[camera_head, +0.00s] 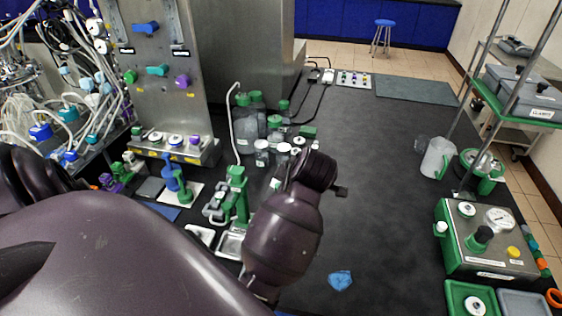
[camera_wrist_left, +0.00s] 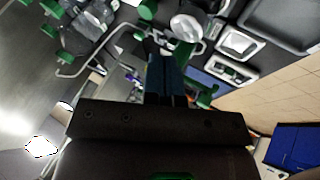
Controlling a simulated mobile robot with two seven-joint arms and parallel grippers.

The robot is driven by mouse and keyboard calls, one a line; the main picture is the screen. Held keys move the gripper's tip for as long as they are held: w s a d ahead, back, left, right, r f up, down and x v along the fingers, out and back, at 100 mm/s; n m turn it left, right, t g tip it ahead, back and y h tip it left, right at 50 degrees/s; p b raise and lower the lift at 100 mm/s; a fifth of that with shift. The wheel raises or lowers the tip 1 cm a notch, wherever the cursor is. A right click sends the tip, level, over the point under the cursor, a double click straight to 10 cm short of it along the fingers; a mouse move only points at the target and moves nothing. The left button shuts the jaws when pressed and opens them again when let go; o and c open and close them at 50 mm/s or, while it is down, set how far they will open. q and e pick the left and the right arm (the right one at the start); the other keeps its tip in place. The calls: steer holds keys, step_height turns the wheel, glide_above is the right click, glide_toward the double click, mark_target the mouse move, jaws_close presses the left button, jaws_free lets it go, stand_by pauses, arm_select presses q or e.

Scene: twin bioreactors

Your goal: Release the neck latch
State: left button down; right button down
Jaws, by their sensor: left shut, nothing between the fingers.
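My left arm reaches in from the left in the head view and ends over the dark bench; its wrist hides the fingers there. In the left wrist view my left gripper (camera_wrist_left: 163,52) is shut and empty. Its fingertips are close to a white round cap (camera_wrist_left: 187,27) and green fittings (camera_wrist_left: 147,9); I cannot tell whether they touch. Clear bottles with green caps (camera_head: 250,122) stand beyond my wrist and also show in the left wrist view (camera_wrist_left: 92,22). I cannot pick out the neck latch for certain. My right gripper is not in view.
A green stand (camera_head: 238,195) and small trays (camera_head: 231,243) stand left of my wrist. A steel panel with coloured valves (camera_head: 160,60) is at the back left. A green-framed gauge box (camera_head: 490,240) is at the right. The bench's right middle is mostly clear, with a blue crumpled piece (camera_head: 340,281).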

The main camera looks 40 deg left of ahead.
arm_select(q)
steer(key=x, duration=1)
steer(key=shift+p, duration=0.3)
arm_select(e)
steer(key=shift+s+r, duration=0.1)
